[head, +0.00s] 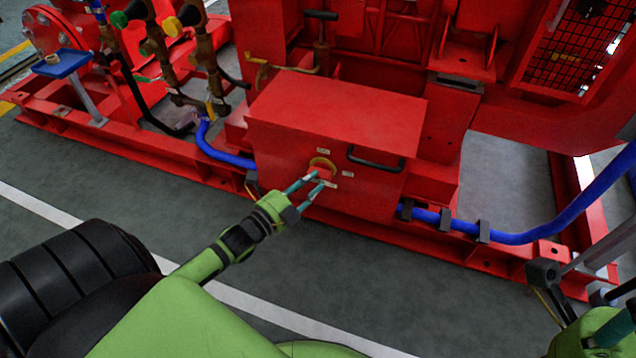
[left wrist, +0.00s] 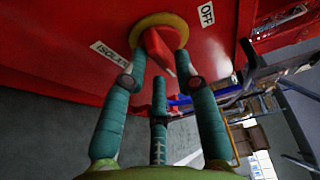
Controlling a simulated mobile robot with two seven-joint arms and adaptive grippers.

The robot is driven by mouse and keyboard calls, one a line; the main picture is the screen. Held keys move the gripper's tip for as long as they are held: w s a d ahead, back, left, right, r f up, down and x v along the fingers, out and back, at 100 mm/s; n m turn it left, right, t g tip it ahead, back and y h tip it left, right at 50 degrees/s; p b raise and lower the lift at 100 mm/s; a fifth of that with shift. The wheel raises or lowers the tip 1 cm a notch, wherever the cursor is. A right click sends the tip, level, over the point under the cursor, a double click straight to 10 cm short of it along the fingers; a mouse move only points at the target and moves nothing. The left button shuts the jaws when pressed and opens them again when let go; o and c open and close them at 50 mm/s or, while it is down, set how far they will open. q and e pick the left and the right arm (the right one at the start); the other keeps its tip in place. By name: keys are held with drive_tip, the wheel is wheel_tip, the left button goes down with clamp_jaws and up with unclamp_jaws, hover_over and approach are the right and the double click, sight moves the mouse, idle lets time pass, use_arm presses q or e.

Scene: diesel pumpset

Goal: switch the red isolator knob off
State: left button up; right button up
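The red isolator knob (head: 321,168) sits on a yellow ring on the front of a red box (head: 290,180). In the left wrist view the knob (left wrist: 160,45) is a red bar lying aslant, with an "OFF" label (left wrist: 206,14) to its upper right and an "ISOLATOR" label (left wrist: 110,54) to its left. My left gripper (head: 318,181) is at the knob, its teal fingers apart. In the left wrist view the fingertips (left wrist: 160,58) lie on either side of the knob; I cannot tell if they touch it. My right gripper (head: 612,330) is partly cut off at the lower right.
A black handle (head: 376,160) is on the box right of the knob. Blue hoses (head: 520,238) run from both sides of the box along the red base frame. Valves with coloured handwheels (head: 150,45) stand at the upper left. The grey floor in front is clear.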

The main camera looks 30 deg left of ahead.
sight(320, 174)
use_arm(q)
drive_tip(key=shift+w+d, duration=0.2)
drive_tip(key=shift+w, duration=0.95)
drive_tip(key=shift+c, duration=0.4)
clamp_jaws()
